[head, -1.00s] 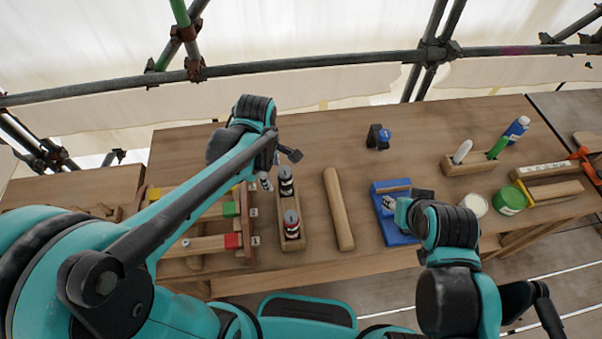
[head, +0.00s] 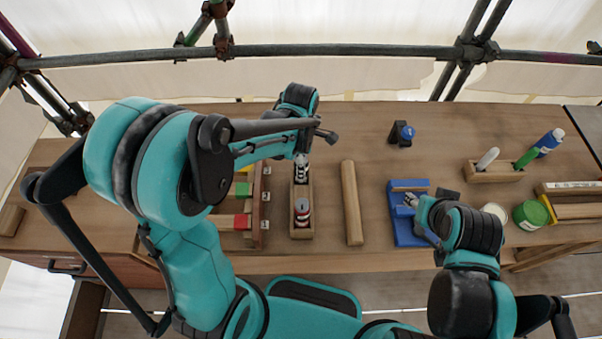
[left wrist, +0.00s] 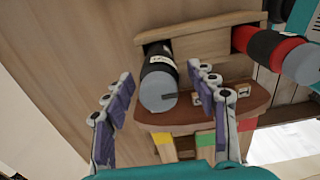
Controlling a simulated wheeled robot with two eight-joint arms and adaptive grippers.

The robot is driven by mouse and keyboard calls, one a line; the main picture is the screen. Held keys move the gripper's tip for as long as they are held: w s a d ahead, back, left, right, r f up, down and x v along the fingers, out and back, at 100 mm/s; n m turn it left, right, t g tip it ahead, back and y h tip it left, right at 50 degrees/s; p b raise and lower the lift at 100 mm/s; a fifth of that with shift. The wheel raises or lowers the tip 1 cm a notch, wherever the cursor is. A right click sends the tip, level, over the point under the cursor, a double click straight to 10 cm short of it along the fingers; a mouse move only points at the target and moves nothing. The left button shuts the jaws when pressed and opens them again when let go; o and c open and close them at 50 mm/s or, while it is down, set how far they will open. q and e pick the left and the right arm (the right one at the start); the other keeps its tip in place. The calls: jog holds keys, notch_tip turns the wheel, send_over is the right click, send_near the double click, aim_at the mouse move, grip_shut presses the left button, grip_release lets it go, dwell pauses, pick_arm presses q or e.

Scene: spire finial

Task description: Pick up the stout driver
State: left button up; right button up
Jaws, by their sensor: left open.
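A wooden holder (head: 301,231) on the table carries two stout dark cylinders, which look like drivers. The one with a red band (head: 302,212) is at its near end and also shows at the right of the left wrist view (left wrist: 275,50). The other, black with a grey end and white label (left wrist: 158,80), lies between the fingers of my left gripper (left wrist: 160,76) in the left wrist view, with gaps visible. In the head view my left gripper (head: 301,160) covers most of it. My right gripper (head: 412,201) is over the blue tray (head: 408,232); its jaw opening is unclear.
A rack with red, green and yellow blocks (head: 243,205) stands left of the holder. A wooden rod (head: 351,203) lies to its right. A blue-and-black item (head: 401,133), a wooden block with markers (head: 494,174) and a green can (head: 531,214) are farther right.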

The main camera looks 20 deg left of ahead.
pick_arm(q)
notch_tip(320, 180, down, 4)
jog(key=shift+w+d+f+b, duration=0.1)
jog(key=shift+w+f+b, duration=0.05)
jog(key=shift+b, duration=0.4)
grip_shut()
